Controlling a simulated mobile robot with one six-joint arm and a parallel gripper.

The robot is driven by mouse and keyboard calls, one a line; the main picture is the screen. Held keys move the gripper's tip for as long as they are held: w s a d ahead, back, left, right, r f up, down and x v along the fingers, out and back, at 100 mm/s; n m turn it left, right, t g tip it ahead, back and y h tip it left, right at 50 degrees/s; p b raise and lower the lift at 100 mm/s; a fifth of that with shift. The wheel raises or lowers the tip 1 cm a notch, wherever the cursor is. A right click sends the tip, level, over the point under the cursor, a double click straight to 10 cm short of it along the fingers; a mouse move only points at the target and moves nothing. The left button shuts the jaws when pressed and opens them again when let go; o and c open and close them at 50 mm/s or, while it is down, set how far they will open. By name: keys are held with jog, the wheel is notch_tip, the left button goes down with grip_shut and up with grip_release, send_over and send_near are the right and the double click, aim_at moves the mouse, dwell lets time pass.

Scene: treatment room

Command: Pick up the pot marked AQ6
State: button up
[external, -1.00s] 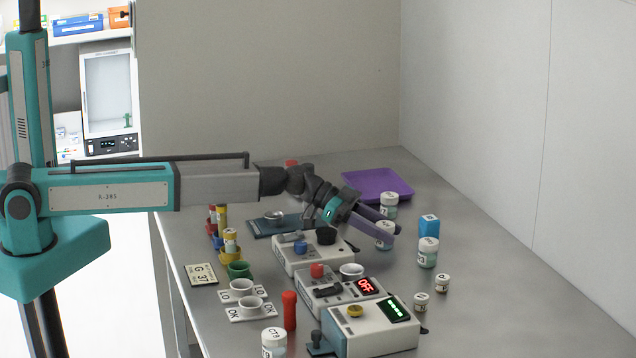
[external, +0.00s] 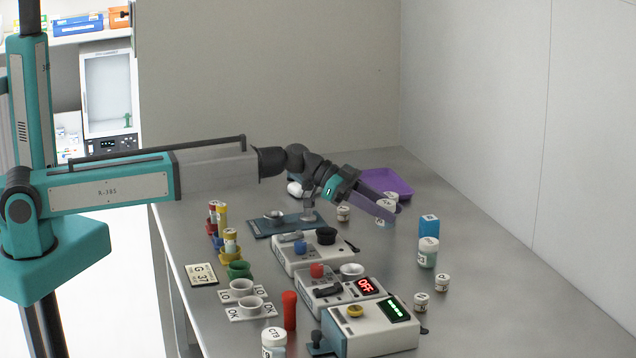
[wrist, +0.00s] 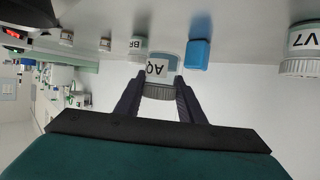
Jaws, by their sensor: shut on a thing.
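In the external view my gripper (external: 384,208) is shut on this pot (external: 384,217), above the right half of the table. The fingers hide part of the pot there.
A blue box (external: 429,226) and a lidded pot (external: 428,252) stand to the right on the table. A purple tray (external: 385,184) lies at the back. Instrument boxes (external: 370,326) stand in front.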

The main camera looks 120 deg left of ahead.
aim_at(386, 202)
jog(key=shift+r, duration=2.25)
